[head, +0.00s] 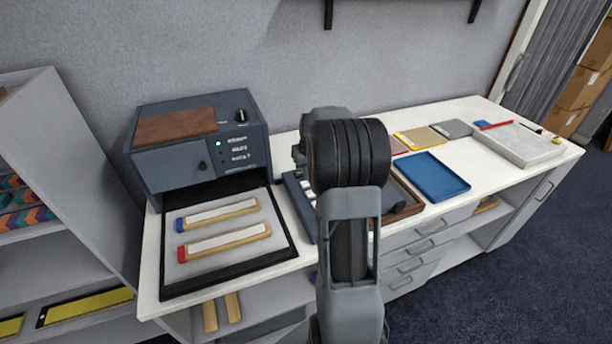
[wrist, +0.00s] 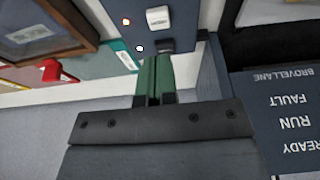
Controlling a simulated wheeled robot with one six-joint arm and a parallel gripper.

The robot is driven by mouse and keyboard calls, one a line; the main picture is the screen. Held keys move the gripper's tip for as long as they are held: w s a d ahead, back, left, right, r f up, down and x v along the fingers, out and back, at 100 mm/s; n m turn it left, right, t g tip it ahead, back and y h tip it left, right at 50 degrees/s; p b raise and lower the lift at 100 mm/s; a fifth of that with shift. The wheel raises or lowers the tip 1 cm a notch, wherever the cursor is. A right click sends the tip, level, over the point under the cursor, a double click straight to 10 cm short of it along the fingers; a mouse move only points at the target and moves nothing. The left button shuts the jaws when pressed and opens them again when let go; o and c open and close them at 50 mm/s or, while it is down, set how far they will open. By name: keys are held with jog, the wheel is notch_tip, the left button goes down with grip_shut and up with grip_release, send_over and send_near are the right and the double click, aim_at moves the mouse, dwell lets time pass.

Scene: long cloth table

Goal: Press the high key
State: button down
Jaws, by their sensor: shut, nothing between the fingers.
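A blue-grey panel (head: 299,199) with pale keys stands right of the black tray, partly hidden behind my arm. In the wrist view the panel (wrist: 110,12) shows a white key (wrist: 158,18), a small orange light and a small white light. My gripper (wrist: 154,60) has green fingers, shut and empty, at the panel's edge beside a dark block (wrist: 166,46). I cannot tell whether the fingertips touch it. My arm hides the fingers in the head view. No readable label shows which key is the high one.
A dark machine (head: 190,150) stands at the back left. In front, a black-edged tray (head: 283,257) holds two wooden bars, one blue-ended (head: 216,213) and one red-ended (head: 224,241). A brown tray (head: 408,205) and blue tray (head: 436,177) lie right of my arm.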

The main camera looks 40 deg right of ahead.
jog(key=v, duration=0.6)
jog(key=shift+r, duration=0.25)
dwell(0.7)
